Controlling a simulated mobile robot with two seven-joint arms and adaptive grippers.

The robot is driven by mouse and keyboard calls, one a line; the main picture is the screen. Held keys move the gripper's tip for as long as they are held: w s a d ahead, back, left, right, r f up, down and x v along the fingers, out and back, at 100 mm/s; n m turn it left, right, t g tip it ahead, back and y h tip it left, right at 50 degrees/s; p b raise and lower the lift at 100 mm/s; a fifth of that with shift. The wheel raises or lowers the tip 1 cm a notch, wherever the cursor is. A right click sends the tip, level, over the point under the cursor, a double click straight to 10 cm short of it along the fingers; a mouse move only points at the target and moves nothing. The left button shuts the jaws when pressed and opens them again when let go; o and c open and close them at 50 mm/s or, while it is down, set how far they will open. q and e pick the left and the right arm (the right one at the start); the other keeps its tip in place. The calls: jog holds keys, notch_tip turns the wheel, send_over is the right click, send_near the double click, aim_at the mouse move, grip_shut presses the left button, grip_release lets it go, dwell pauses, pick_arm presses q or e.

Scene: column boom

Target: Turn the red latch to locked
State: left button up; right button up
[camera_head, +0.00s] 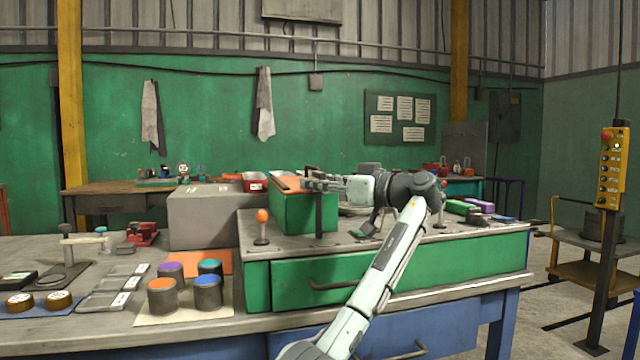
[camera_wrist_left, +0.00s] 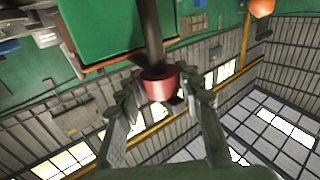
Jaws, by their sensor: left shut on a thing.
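A red cylindrical piece (camera_wrist_left: 158,82), which looks like the red latch's grip, sits between the fingertips of my left gripper (camera_wrist_left: 160,95) in the wrist view. It is on the end of a dark post (camera_wrist_left: 152,35). In the head view my left gripper (camera_head: 318,183) is at the top of that dark post (camera_head: 319,215), in front of a green box (camera_head: 290,213). The fingers are shut on the red piece and hide it there. I cannot tell which latch position it is in. My right gripper is not in view.
An orange ball knob on a short post (camera_head: 262,217) stands to the left. A grey box (camera_head: 200,215) lies behind it. Colour-topped cylinders (camera_head: 207,292) stand at front left. A green drawer (camera_head: 350,277) lies below the worktop. Small coloured blocks (camera_head: 470,207) lie at right.

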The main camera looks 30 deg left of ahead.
pick_arm(q)
jog(key=shift+s+a+f, duration=0.1)
jog(key=shift+s, duration=0.05)
jog(key=o, duration=1.1)
jog(key=shift+a, duration=0.1)
jog(key=shift+d, duration=0.3)
jog(key=s+d, duration=0.1)
jog(key=d, duration=1)
jog(key=shift+d, duration=0.25)
jog(key=shift+s, duration=0.1)
